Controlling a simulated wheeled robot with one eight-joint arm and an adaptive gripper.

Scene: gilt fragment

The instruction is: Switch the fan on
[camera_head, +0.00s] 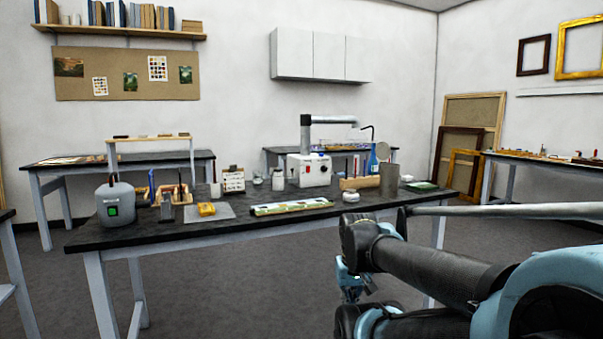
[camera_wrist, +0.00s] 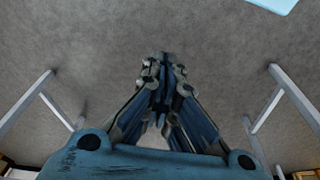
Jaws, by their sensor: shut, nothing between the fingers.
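A white box unit (camera_head: 309,171) with a grey post and a duct arm reaching right stands on the dark table; it looks like a fume fan. Small red and dark controls show on its front face, too small to read their state. My gripper (camera_head: 352,290) hangs in front of the table's right part, below the tabletop level and partly hidden by my arm. In the wrist view my gripper (camera_wrist: 163,62) is shut and empty, with floor beyond it. The fan is not in the wrist view.
Pale table legs (camera_wrist: 290,92) flank the floor in the wrist view.

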